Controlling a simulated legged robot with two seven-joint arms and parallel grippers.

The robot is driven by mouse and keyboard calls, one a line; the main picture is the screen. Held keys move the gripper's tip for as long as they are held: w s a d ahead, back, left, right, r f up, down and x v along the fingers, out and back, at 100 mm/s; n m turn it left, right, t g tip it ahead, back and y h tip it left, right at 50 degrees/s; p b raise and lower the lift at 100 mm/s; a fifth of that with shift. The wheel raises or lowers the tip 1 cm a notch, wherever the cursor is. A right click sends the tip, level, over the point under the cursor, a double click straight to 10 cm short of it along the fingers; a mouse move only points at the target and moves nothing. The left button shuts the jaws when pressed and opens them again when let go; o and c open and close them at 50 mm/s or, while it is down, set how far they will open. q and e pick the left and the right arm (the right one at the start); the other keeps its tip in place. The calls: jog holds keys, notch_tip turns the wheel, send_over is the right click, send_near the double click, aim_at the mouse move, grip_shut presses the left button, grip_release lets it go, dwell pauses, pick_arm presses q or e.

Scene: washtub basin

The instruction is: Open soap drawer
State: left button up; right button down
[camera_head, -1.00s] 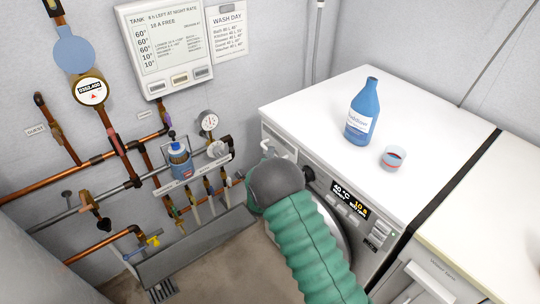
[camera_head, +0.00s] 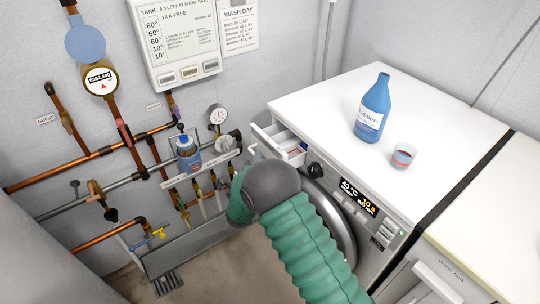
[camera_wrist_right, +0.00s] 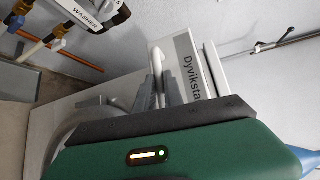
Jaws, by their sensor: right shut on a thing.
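The soap drawer (camera_head: 290,146) stands pulled out of the upper left of the white washing machine (camera_head: 345,110), and its inside shows from above. In the right wrist view the drawer front (camera_wrist_right: 192,68) carries the lettering "Dyviksta…", with a white handle (camera_wrist_right: 157,62) beside it. My right gripper (camera_wrist_right: 158,90) is shut on this handle. In the head view my grey wrist and green arm cover the gripper's fingers and part of the drawer front. My left gripper is not in view.
A blue bottle (camera_head: 372,108) and a small glass (camera_head: 403,156) stand on the machine top. Pipes, gauges and a blue-labelled container (camera_head: 188,153) line the wall on the left, close to the drawer. A grey trough (camera_head: 190,245) runs below them.

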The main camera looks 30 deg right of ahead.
jog(key=a, duration=0.7)
jog(key=shift+s+f+b, duration=0.25)
jog(key=shift+s+b, duration=0.1)
jog(key=shift+s, duration=0.05)
jog(key=c, duration=1.5)
grip_release()
jog(key=shift+o, duration=0.2)
jog(key=shift+r, duration=0.1)
jog(key=p+v, duration=0.2)
jog(key=v, duration=1.4)
jog(key=shift+s+a+r, duration=0.2)
jog(key=shift+s+a, duration=0.05)
jog(key=shift+a, duration=0.05)
jog(key=shift+w, duration=0.1)
